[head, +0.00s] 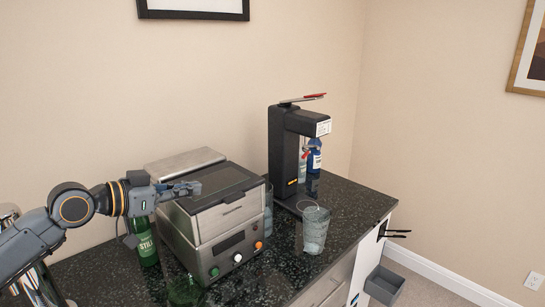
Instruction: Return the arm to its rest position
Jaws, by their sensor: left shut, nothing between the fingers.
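My left arm comes in from the left. Its gripper (184,189) is shut and empty, in front of the upper part of a grey metal appliance (215,222) with a dark lid and knobs. I cannot tell whether the fingers touch it. My right gripper is not in view.
A green bottle (147,246) stands just below and behind my left wrist, partly hidden. A black drinks machine (284,160) with a blue bottle (315,160) stands further right, and a clear glass (315,231) is before it. The dark counter (350,213) is bare at right. A grey bin (384,285) is on the floor.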

